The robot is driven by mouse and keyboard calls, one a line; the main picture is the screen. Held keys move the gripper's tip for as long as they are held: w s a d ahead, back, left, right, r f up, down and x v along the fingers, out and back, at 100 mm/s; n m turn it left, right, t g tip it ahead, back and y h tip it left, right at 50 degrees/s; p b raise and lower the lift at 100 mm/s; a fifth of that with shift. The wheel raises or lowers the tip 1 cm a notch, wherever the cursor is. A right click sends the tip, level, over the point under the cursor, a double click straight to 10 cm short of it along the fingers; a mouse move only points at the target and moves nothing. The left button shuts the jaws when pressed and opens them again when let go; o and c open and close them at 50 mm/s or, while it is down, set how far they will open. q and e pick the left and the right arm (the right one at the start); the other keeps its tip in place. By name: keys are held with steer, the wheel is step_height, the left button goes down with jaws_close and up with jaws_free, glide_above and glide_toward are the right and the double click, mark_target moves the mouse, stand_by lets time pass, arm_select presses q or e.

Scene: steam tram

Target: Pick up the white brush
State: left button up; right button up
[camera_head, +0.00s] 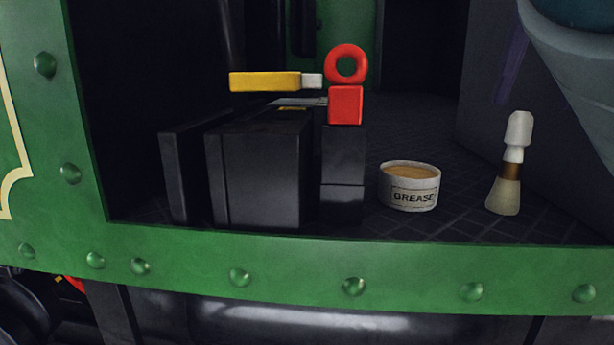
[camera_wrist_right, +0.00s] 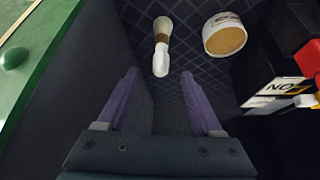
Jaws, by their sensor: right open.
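The white brush (camera_head: 511,165) stands on its cream bristles on the dark tram floor, white handle up, with a brown band between, leaning slightly. In the right wrist view the brush (camera_wrist_right: 161,40) lies just beyond the fingertips, between the lines of the two fingers. My right gripper (camera_head: 507,85) shows a purple finger at the upper right of the head view, beside and above the brush. In the wrist view the gripper (camera_wrist_right: 160,74) has its two purple fingers apart with nothing between them. My left gripper is not in view.
A grease tin (camera_head: 409,190) stands left of the brush. Black blocks (camera_head: 262,175) carry a red block (camera_head: 346,105), a red ring (camera_head: 346,64) and a yellow-handled item (camera_head: 265,81). The green riveted sill (camera_head: 300,262) runs along the front.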

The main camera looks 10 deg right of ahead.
mark_target(525, 116)
steer(key=x, duration=0.3)
steer(key=shift+w+a+f+b, duration=0.1)
steer(key=shift+f+b, duration=0.15)
steer(key=shift+b, duration=0.05)
steer(key=b+x, duration=0.1)
steer(key=x, duration=0.4)
steer(key=shift+w, duration=0.2)
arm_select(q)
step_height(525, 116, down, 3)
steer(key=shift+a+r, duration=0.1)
arm_select(e)
steer(key=shift+c, duration=0.2)
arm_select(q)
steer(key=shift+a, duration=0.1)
arm_select(e)
jaws_close()
